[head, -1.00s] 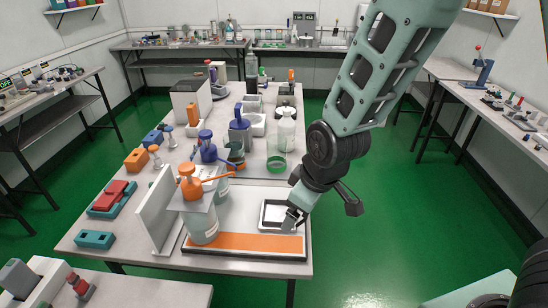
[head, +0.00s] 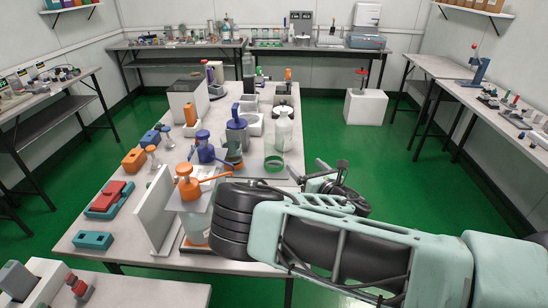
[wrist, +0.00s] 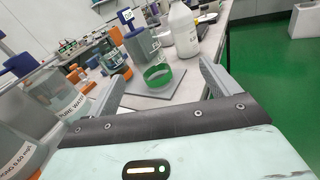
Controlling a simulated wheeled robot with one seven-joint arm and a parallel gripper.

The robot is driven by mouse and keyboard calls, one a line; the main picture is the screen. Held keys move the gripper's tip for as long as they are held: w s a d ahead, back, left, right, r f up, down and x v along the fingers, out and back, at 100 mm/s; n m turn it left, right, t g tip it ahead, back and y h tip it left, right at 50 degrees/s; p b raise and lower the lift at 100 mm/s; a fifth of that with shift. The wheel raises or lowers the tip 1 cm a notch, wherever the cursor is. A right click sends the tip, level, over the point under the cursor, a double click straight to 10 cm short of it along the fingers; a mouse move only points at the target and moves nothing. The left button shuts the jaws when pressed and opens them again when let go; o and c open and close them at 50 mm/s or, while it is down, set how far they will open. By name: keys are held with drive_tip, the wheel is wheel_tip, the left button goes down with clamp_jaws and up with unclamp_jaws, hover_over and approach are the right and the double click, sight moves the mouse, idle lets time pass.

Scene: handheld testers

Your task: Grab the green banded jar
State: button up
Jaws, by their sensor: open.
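The green banded jar (head: 274,163) is a low clear jar with a bright green band. It stands upright on the table's right side, in front of a white bottle. In the wrist view the jar (wrist: 158,76) sits between the lines of the two fingers and beyond their tips, on a grey pad (wrist: 150,99). My gripper (head: 333,172) is to the right of the jar in the head view, low beside the table edge. In the wrist view my gripper (wrist: 162,72) has its fingers wide apart with nothing between them. The jar is not touched.
The white bottle (head: 284,130) stands close behind the jar. A blue-topped bottle (head: 237,130) and a blue pump bottle (head: 205,148) are to its left. An orange pump bottle (head: 190,185) stands nearer. In the wrist view, labelled clear containers (wrist: 55,95) are close on the left.

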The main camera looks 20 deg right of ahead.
drive_tip(key=a+n+y, duration=0.1)
drive_tip(key=n+y, duration=0.1)
drive_tip(key=shift+a+r+n, duration=0.1)
drive_tip(key=shift+a+n, duration=0.2)
drive_tip(key=shift+a, duration=0.05)
drive_tip(key=p, duration=0.3)
approach(269, 141)
drive_tip(key=shift+x, duration=0.95)
drive_tip(key=shift+p+x, duration=0.85)
drive_tip(key=shift+x, duration=2.4)
drive_tip(key=shift+c, duration=0.3)
drive_tip(key=c, duration=1.2)
